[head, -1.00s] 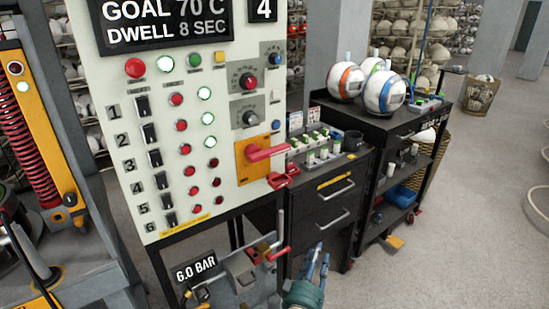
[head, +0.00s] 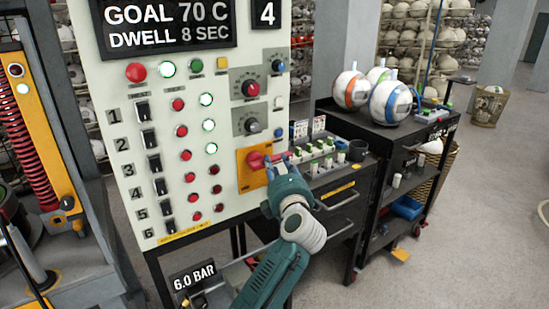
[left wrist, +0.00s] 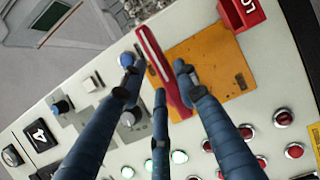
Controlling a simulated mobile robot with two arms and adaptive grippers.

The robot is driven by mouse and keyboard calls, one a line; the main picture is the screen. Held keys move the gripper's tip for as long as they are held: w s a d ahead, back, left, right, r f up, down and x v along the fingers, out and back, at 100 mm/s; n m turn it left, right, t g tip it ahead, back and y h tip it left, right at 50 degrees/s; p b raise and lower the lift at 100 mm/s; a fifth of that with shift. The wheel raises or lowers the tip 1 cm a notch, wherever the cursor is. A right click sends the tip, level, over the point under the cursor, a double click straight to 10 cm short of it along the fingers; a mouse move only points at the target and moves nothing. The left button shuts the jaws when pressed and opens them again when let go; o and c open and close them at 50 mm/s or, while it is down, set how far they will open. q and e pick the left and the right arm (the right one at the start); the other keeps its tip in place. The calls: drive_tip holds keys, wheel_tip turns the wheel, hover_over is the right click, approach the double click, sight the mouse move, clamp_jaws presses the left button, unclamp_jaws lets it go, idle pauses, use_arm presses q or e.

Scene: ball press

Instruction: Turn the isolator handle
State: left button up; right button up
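The isolator handle (head: 256,161) is red and sits on an orange-yellow plate (head: 245,181) at the right edge of the white control panel. In the head view my left gripper (head: 279,165) is at its right end and hides much of it. In the left wrist view the handle (left wrist: 161,70) lies between the blue fingers of my left gripper (left wrist: 157,74). One finger is on each side and a third is below, with small gaps showing, so the fingers look open around it. Firm contact cannot be told. My right gripper is not in view.
The panel (head: 125,190) carries lamps, switches and knobs. A black cabinet (head: 335,205) stands right of the panel, then a cart (head: 405,145) with balls.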

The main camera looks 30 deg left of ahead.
sight(275, 161)
use_arm(q)
drive_tip(key=shift+x, duration=1.85)
clamp_jaws()
